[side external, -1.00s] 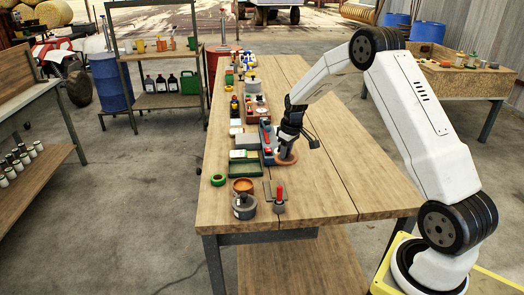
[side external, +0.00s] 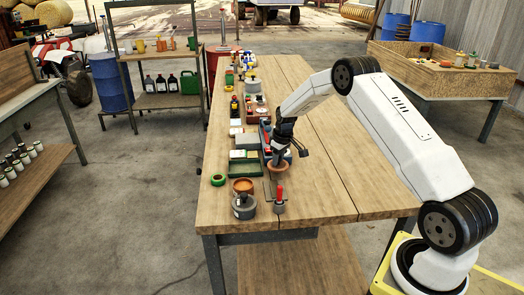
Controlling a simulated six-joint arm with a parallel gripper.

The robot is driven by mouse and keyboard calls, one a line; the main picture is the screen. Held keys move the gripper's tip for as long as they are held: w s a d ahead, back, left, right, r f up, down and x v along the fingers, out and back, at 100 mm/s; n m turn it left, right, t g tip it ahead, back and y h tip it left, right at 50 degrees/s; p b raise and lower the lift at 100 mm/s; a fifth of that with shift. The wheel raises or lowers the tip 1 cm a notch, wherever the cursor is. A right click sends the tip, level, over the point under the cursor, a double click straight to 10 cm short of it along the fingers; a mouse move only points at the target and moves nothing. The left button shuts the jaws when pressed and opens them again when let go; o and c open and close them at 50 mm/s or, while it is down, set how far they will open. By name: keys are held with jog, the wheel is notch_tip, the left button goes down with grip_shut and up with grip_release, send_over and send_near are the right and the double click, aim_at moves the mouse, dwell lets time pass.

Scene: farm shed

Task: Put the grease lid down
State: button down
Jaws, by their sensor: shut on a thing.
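The grease lid (side external: 279,170) appears as a round, copper-brown disc under my gripper (side external: 279,160). My gripper points down and is shut on it, over the near left part of the wooden bench (side external: 330,185). The lid is close above the bench top; I cannot tell whether it touches. My fingers hide part of its upper face. A round orange-brown dish or tin (side external: 243,186) stands to its left and nearer the camera.
A dark grey tin (side external: 244,207) and a red-handled tool (side external: 280,200) stand near the front edge. A green tray (side external: 245,169) and a green ring (side external: 218,180) lie to the left. Several items line the bench's left side. The bench's right half is clear.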

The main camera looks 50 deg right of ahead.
aim_at(282, 166)
jog(key=shift+f, duration=1.55)
jog(key=shift+f, duration=0.2)
jog(key=shift+c, duration=2.2)
grip_release()
jog(key=shift+r, duration=0.1)
notch_tip(282, 166, up, 12)
jog(key=s, duration=0.1)
jog(key=shift+s, duration=0.35)
